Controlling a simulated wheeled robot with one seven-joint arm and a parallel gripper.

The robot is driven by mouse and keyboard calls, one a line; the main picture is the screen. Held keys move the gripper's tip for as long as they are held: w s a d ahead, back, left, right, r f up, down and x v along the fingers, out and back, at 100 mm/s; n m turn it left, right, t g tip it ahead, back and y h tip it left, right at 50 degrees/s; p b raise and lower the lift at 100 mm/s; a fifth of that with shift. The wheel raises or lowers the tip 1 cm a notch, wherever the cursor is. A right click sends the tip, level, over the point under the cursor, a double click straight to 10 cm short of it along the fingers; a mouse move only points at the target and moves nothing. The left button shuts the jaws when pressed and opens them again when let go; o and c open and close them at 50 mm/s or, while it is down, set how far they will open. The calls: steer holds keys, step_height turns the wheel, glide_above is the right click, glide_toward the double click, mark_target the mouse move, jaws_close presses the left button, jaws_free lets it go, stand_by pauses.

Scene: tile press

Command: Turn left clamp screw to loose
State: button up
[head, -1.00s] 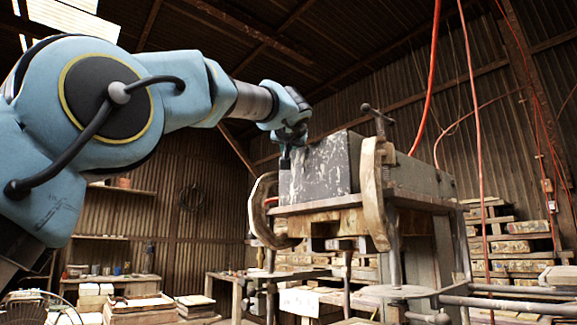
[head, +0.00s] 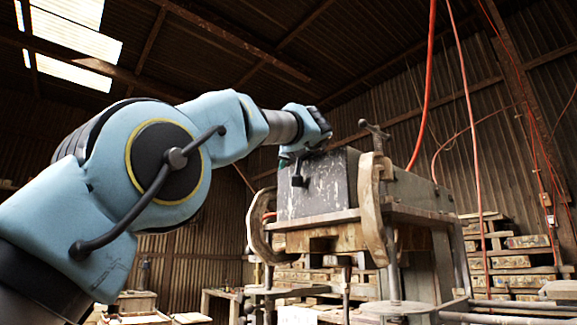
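The left clamp (head: 256,236) is a worn, pale C-shaped frame at the left edge of the press table. Its screw is not clearly visible; my arm's end covers the area above it. My gripper (head: 298,178) points down at the near left corner of the grey, paint-splashed press block (head: 325,185). Dark parts show there, too small to tell fingers from screw handle, so neither grip nor contact can be told. The right clamp (head: 370,212) stands at the block's right, with its T-handled screw (head: 375,135) upright on top.
The press table (head: 310,221) has a wooden underside and metal legs. Orange hoses (head: 424,85) hang down at the right. Stacked wooden boards (head: 510,262) stand at the back right. Metal bars (head: 510,305) stick out low at the right.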

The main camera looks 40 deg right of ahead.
steer(key=shift+o, duration=1.3)
steer(key=b+v, duration=0.5)
steer(key=v, duration=0.5)
steer(key=shift+s+a, duration=0.25)
steer(key=shift+s, duration=0.05)
